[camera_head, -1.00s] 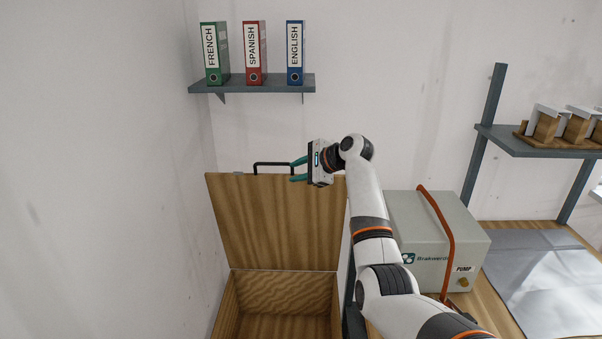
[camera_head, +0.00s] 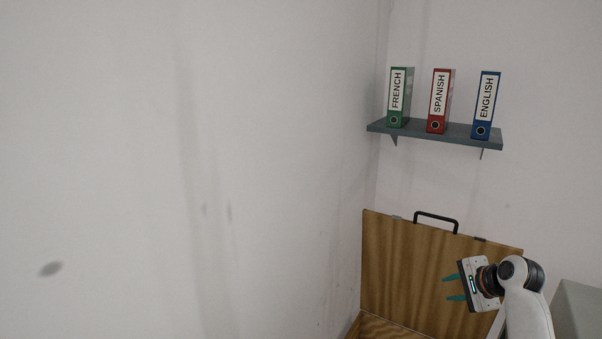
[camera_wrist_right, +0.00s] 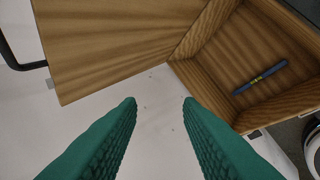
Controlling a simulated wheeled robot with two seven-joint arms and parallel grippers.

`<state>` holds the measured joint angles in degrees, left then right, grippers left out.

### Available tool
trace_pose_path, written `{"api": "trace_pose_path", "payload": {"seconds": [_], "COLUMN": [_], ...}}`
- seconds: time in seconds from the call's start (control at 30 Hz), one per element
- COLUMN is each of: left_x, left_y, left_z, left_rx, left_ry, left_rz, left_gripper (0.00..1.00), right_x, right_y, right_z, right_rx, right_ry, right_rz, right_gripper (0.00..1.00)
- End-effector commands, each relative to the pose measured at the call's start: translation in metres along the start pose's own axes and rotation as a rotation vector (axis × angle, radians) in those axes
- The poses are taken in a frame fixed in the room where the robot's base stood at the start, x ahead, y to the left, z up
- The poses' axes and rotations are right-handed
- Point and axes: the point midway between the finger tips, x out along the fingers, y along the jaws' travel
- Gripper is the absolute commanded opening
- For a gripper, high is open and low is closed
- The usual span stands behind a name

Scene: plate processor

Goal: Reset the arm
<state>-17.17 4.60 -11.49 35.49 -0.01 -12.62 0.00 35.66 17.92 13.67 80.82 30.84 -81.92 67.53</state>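My right gripper (camera_head: 454,288) is at the lower right of the head view, in front of the raised wooden lid. Its teal fingers are apart with nothing between them. The right wrist view also shows the two open fingers (camera_wrist_right: 160,103), with only pale wall between them. The right arm (camera_head: 527,308) comes up from the bottom edge. My left gripper is not in either view.
The open wooden box lid (camera_head: 400,262) has a black handle (camera_head: 436,217). In the right wrist view the box (camera_wrist_right: 190,72) holds a blue stick-like object (camera_wrist_right: 262,77). A shelf (camera_head: 420,130) carries green (camera_head: 398,100), red (camera_head: 438,104) and blue (camera_head: 484,108) binders. Bare wall fills the left.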

Motion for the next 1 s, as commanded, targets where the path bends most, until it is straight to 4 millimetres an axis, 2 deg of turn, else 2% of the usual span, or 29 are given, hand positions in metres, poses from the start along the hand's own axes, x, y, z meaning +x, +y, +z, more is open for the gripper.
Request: {"api": "trace_pose_path", "payload": {"seconds": [0.03,0.17,0.2,0.3,0.4,0.5,0.63,0.8,1.0], "left_x": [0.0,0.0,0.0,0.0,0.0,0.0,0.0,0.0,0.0], "left_y": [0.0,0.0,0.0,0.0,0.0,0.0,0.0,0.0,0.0], "left_z": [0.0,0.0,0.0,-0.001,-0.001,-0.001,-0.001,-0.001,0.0], "left_rx": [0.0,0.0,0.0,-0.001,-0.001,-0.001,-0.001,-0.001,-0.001], "left_ry": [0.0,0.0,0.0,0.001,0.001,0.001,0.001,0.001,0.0], "left_rz": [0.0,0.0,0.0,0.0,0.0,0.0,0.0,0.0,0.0], "left_gripper": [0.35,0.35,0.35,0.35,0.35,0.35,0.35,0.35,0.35], "right_x": [0.011,0.019,0.018,0.005,-0.015,-0.035,-0.06,-0.088,-0.118], "right_y": [-0.041,-0.129,-0.155,-0.217,-0.266,-0.298,-0.326,-0.35,-0.37], "right_z": [-0.017,-0.06,-0.074,-0.111,-0.144,-0.168,-0.19,-0.212,-0.231], "right_rx": [-0.126,-0.468,-0.571,-0.816,-1.024,-1.17,-1.306,-1.434,-1.548], "right_ry": [-0.018,-0.034,-0.028,0.006,0.054,0.095,0.142,0.193,0.246], "right_rz": [-0.063,-0.2,-0.239,-0.319,-0.377,-0.407,-0.432,-0.448,-0.458], "right_gripper": [0.33,0.33,0.33,0.33,0.33,0.33,0.33,0.33,0.33]}}
